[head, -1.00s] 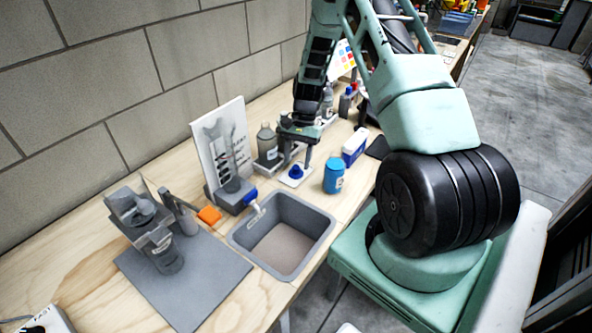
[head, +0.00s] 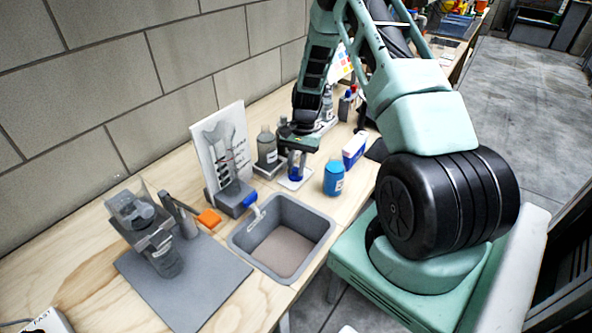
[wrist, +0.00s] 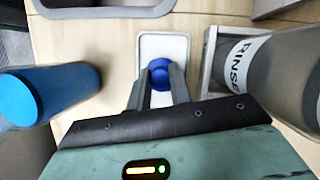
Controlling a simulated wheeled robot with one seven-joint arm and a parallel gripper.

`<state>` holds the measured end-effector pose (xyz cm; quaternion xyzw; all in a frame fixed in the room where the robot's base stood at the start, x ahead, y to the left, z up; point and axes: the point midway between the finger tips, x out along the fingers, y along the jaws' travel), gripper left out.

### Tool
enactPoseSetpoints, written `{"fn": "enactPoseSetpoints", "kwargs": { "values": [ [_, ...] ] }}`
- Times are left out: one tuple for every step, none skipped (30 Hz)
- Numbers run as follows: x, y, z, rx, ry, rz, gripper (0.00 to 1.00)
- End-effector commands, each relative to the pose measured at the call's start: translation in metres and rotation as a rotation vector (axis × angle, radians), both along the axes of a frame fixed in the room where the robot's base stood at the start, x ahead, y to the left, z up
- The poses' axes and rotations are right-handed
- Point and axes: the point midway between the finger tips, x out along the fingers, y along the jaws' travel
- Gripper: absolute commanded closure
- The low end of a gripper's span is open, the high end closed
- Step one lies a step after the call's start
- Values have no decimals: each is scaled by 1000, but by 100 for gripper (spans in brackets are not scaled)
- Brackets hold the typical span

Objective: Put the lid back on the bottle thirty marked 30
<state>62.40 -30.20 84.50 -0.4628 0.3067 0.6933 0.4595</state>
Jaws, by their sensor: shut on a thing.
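A round blue lid (wrist: 160,66) is between my gripper's fingertips (wrist: 160,78), over a small white tray (wrist: 177,47) in the wrist view. My gripper (head: 296,174) is shut on the lid and points down at the tray; I cannot tell whether the lid still touches it. The label's number is too small to read.
A grey bottle marked RINSE (wrist: 285,75) stands in a holder close to my gripper. A grey sink (head: 322,222) lies in front of the tray, and a blue and white box (head: 354,150) stands behind the blue bottle. A white board (head: 206,160) stands further left.

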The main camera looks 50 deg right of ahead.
Motion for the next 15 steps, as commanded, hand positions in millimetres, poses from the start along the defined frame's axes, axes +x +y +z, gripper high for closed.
{"fn": "enactPoseSetpoints", "kwargs": {
  "values": [
    [0,0,4,-1,-2,1,100],
    [1,0,7,-1,-2,1,100],
    [1,-1,13,-3,-3,1,100],
    [1,0,17,-3,-3,1,100],
    [1,0,23,-3,-4,0,100],
    [1,-1,31,-4,-4,0,100],
    [1,-1,37,-5,-4,0,100],
    [1,-1,43,-4,-4,0,100],
    [1,-1,51,-4,-4,0,100],
    [1,-1,57,-3,-4,0,100],
    [1,-1,62,-4,-4,0,100],
    [1,0,69,-3,-4,0,100],
    [1,0,74,-3,-4,0,100],
    [1,0,79,-3,-4,0,100],
    [1,-1,84,-2,-2,1,100]
  ]
}}
